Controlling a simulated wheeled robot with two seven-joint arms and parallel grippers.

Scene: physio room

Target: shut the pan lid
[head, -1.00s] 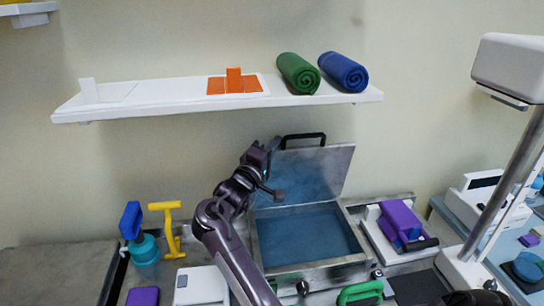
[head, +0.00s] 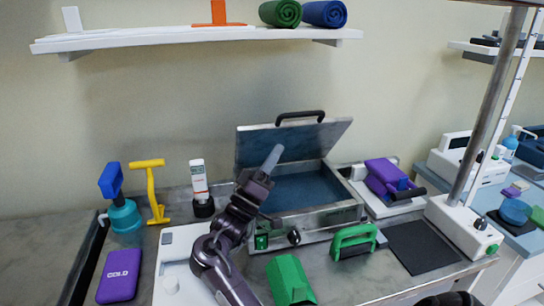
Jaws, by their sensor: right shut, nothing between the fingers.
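The metal pan (head: 310,218) stands on the bench, with a blue inside. Its lid (head: 312,143) is open at the back, raised above the pan, with a black handle (head: 300,116) on its top edge. My right gripper (head: 272,158) is shut and empty. Its tip lies in front of the lid's left part in the picture; I cannot tell whether it touches. My right arm hides the pan's left front part. My left gripper is not in view.
A white bottle (head: 199,178), a yellow tool (head: 152,190) and a blue-teal tool (head: 119,205) stand left. A green handle (head: 354,241) and a green block (head: 290,280) are in front. A purple device (head: 388,178) is right. A shelf (head: 190,40) hangs above.

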